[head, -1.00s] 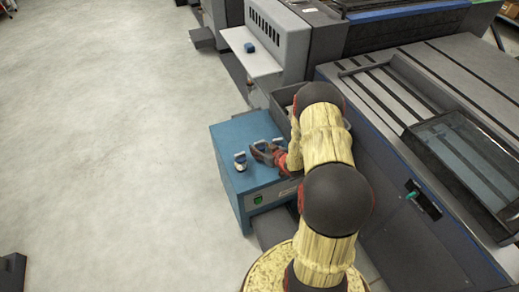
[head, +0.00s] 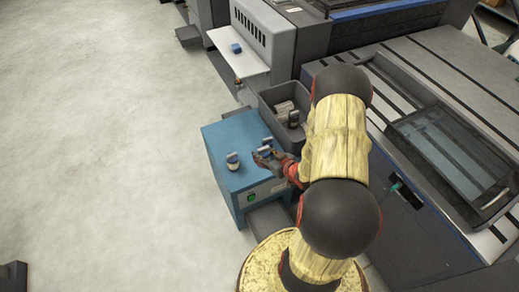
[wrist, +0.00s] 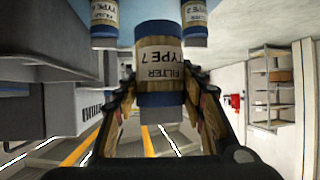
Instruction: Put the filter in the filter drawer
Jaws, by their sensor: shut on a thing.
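In the wrist view my gripper (wrist: 158,98) is shut on a filter (wrist: 158,52), a cylinder with a tan label reading "FILTER TYPE 7", blue bands and a pale grey end. The label appears upside down. In the head view my gripper (head: 272,158) is over the blue cabinet (head: 222,140), with the held filter small and partly hidden. Another filter (head: 232,161) stands left of it on the cabinet top. A dark grey open drawer-like box (head: 268,98) lies behind the cabinet, with pale items and a dark upright piece inside. My arm covers its right side.
Two more filters (wrist: 104,20) (wrist: 196,20) flank the held one in the wrist view. A large grey machine (head: 440,65) borders the right. A pale shelf (head: 238,62) with a blue item (head: 236,48) is farther back. Open floor (head: 100,130) lies left.

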